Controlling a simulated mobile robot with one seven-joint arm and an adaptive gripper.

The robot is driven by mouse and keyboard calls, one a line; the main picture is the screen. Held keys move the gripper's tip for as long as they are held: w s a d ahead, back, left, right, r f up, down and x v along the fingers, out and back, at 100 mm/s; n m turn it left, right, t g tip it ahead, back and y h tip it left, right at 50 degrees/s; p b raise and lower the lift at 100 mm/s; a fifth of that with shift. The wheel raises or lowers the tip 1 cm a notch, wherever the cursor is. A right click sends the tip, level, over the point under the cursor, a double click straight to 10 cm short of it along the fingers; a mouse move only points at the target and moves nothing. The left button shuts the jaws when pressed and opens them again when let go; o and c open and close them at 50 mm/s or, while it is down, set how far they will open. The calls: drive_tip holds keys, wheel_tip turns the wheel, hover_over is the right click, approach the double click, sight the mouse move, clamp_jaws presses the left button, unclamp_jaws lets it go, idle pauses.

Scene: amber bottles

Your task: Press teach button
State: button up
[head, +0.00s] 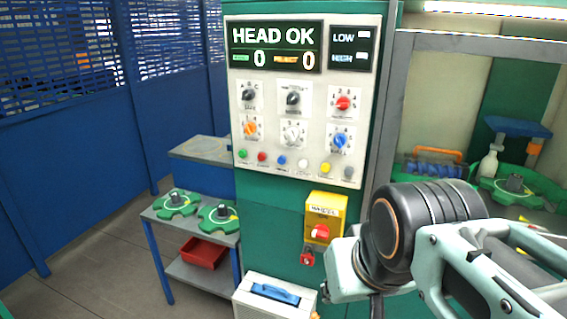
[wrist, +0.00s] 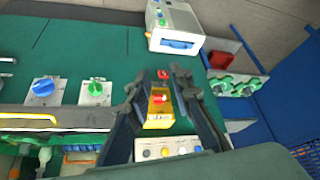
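A row of small coloured buttons (head: 282,160) runs along the bottom of the white control panel (head: 357,120) in the head view: green, red, blue, white, yellow and grey. Their labels are too small to read, so I cannot tell which is the teach button. Part of the row (wrist: 165,152) also shows at the bottom of the wrist view. My gripper (wrist: 160,80) is open and empty in the wrist view, its dark fingers spread on either side of the yellow switch box (wrist: 158,118). No contact with a button is visible.
The yellow switch box (head: 326,212) with a red knob sits below the panel. Rotary knobs (head: 293,98) and a "HEAD OK" display (head: 274,47) are above the buttons. A white machine (head: 270,299) stands below. A shelf cart (head: 190,230) with green parts is at left.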

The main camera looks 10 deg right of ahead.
clamp_jaws()
idle(1.1)
